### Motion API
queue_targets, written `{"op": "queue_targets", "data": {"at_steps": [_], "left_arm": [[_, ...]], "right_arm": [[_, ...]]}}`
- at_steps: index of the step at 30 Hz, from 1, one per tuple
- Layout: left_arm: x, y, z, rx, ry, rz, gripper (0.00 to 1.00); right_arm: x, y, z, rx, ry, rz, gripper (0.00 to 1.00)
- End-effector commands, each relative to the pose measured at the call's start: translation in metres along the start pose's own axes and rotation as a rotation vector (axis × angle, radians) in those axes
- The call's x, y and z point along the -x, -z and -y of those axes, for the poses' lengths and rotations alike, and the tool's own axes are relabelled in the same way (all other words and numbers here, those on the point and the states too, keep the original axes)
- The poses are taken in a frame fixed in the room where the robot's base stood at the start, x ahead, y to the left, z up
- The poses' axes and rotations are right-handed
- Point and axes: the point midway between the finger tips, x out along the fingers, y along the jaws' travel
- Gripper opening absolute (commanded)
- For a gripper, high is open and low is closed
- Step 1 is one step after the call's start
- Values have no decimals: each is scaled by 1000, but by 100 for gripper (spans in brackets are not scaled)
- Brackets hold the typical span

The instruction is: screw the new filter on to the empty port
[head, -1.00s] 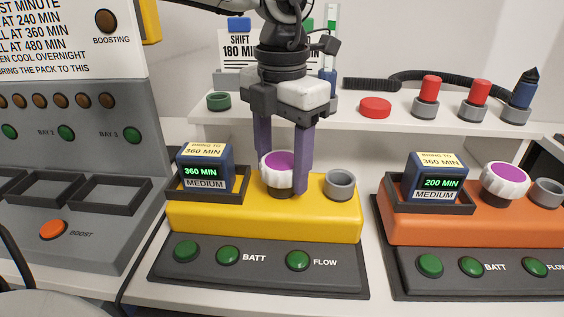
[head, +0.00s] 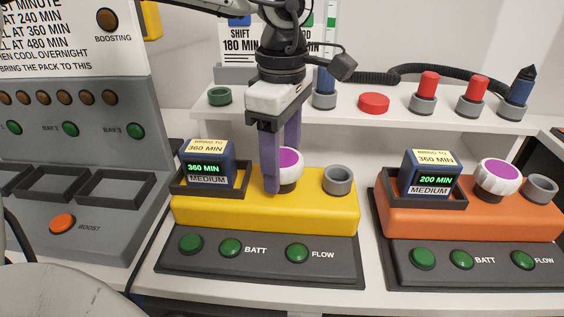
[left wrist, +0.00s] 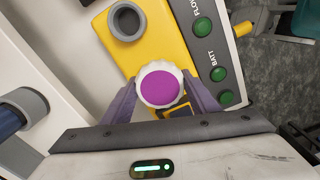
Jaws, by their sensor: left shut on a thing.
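The new filter is a white ribbed cap with a purple top (head: 289,164), upright on the yellow unit (head: 270,215). In the left wrist view the filter (left wrist: 159,88) sits between the fingertips. My left gripper (head: 281,180) points down and is shut on the filter's sides. The filter's lower edge and the port under it are hidden by the filter and a finger. An open grey ring (head: 338,180) stands to the right on the same unit. My right gripper is not in view.
A battery pack (head: 207,165) reading 360 MIN sits in a tray left of the filter. An orange unit (head: 470,222) with a similar purple-topped filter (head: 499,176) stands to the right. Red and blue parts line the shelf (head: 350,117) behind.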

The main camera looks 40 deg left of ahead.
Motion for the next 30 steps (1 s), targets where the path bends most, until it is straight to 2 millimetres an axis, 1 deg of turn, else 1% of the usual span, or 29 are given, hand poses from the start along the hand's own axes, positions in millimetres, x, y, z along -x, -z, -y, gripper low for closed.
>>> {"op": "queue_targets", "data": {"at_steps": [1, 4, 5, 14, 16, 18, 24, 30], "left_arm": [[0, 0, 0, 1, 1, 1, 55], [0, 0, 0, 1, 1, 1, 72], [0, 0, 0, 2, 1, 1, 75], [0, 0, 0, 3, 1, 0, 75], [-1, 0, 0, 13, 0, 0, 75], [-5, 0, -1, 150, -5, -2, 75], [-5, 0, -1, 547, -6, -2, 75], [-2, 0, 0, 900, -1, 1, 75]], "right_arm": [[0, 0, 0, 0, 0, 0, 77], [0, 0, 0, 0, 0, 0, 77], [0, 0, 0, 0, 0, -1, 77], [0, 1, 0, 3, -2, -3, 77], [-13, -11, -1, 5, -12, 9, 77], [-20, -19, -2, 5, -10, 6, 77], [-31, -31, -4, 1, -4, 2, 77], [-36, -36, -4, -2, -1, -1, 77]]}}
